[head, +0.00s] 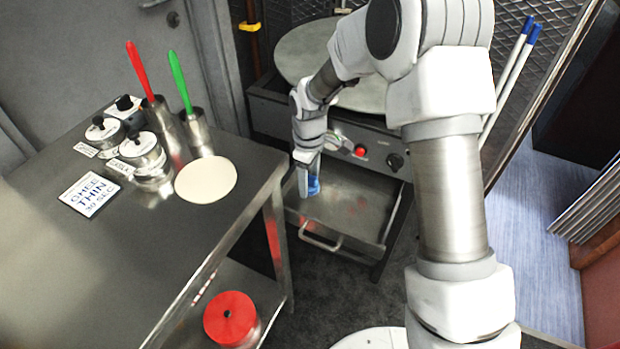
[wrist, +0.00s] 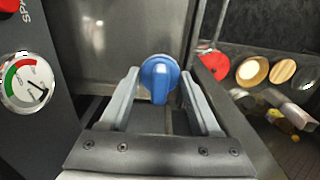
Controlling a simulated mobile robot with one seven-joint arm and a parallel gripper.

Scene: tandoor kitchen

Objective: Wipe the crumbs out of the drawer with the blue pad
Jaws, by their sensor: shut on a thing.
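The blue pad (head: 313,187) is held upright between the fingers of my gripper (head: 306,165), at the left part of the open drawer (head: 345,205). In the wrist view the pad (wrist: 160,74) shows as a round blue piece with a raised grip, which my gripper (wrist: 160,88) is shut on. The drawer is a shallow metal tray with a bar handle (head: 321,239) on its front. The bare metal drawer floor (wrist: 115,40) shows ahead of the pad in the wrist view. I cannot make out crumbs clearly; faint reddish marks on the drawer floor may be reflections. I cannot tell whether the pad touches the floor.
The steel table (head: 140,255) stands close on the left, with a red round container (head: 230,318) on its lower shelf. A control panel with a red button (head: 360,150) and dark knob (head: 394,161) sits above the drawer. A dial gauge (wrist: 27,80) is at left in the wrist view.

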